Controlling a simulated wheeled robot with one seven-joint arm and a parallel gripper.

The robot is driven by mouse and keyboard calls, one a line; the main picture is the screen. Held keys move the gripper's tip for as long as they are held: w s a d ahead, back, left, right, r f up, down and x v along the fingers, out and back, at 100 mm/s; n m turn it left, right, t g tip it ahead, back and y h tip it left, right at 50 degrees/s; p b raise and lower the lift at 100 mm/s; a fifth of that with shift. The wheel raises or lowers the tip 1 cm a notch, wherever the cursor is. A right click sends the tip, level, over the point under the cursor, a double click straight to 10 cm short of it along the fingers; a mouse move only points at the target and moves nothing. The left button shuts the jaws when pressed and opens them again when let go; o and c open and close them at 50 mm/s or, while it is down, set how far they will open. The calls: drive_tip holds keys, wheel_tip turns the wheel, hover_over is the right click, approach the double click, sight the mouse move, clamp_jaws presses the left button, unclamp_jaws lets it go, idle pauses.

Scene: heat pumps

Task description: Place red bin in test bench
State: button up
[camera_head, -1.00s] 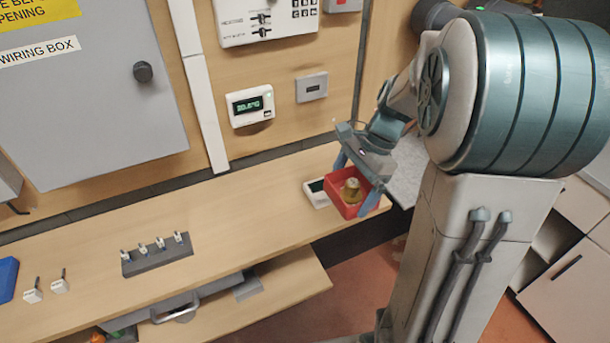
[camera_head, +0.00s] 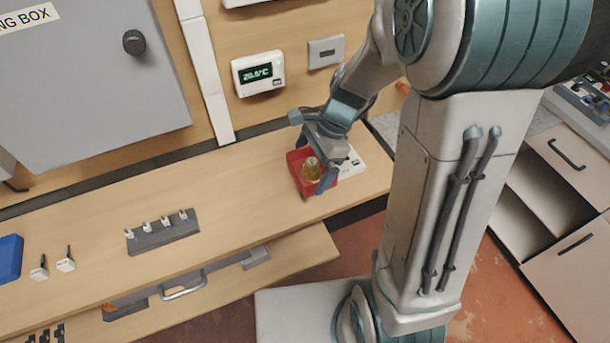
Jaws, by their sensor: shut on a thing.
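The red bin (camera_head: 302,160) is at the right part of the wooden bench (camera_head: 235,182), with a brass-coloured part (camera_head: 311,169) inside it. My gripper (camera_head: 318,172) reaches down from the upper right and is shut on the red bin. One finger shows at the bin's near right side; the other is mostly hidden. I cannot tell whether the bin touches the bench top or is held just above it. A white device (camera_head: 350,165) lies on the bench right behind the bin, partly covered by the gripper and bin.
A dark rack with small valves (camera_head: 162,234) stands at mid bench. Two small white parts (camera_head: 66,264) and a blue bin (camera_head: 9,258) lie at the left. An open drawer (camera_head: 215,275) juts out below. The bench between rack and red bin is clear.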

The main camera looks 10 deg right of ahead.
sight(305, 180)
drive_tip(key=shift+s+a+f, duration=0.1)
drive_tip(key=shift+a+f, duration=0.3)
drive_tip(key=shift+a, duration=0.3)
drive_tip(key=shift+f, duration=2.05)
drive_tip(key=shift+f, duration=0.15)
drive_tip(key=o, duration=0.8)
